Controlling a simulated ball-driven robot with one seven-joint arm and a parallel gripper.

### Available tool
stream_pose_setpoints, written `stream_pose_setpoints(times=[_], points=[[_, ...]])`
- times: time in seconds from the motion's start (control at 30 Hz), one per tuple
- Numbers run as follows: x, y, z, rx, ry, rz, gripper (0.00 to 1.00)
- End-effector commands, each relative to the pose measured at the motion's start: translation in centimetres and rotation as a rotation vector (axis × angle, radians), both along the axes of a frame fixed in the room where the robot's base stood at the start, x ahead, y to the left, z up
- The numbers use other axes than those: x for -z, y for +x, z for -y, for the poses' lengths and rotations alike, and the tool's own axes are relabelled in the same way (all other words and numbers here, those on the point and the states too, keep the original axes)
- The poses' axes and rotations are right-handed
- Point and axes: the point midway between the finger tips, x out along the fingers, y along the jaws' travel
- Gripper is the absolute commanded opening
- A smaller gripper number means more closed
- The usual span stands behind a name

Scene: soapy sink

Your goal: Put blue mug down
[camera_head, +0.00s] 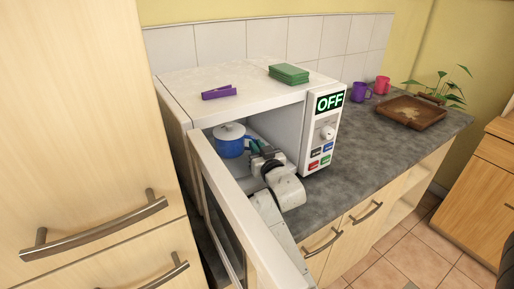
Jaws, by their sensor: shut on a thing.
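A round blue vessel with a white knobbed top (230,142), the only blue mug-like thing in view, is inside the open microwave (240,78), towards the left of its cavity. My gripper (252,146) reaches into the cavity from the front right and is shut at the vessel's right side. Small teal parts show between the gripper and the vessel; the exact grip is partly hidden. The vessel looks upright. I cannot tell whether its base touches the microwave floor, as the door edge and my arm cover part of the view.
The open microwave door (238,220) stands left of my arm. A purple clip (219,92) and green sponges (289,73) lie on top. On the counter (380,150) are a purple mug (360,91), a pink mug (382,85), a brown tray (411,112) and a plant (440,88).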

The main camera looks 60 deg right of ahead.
Motion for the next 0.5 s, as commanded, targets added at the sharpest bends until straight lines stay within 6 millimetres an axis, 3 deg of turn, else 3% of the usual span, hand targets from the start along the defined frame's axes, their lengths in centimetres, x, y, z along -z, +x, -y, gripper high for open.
stream_pose_setpoints(times=[0.27, 0.3, 0.5], points=[[0.24, 0.02, -0.01, 0.000, -0.002, 0.005, 0.00], [0.49, -0.01, -0.01, 0.000, 0.000, 0.000, 0.15], [0.46, 0.01, -0.01, 0.000, 0.000, 0.000, 0.34]])
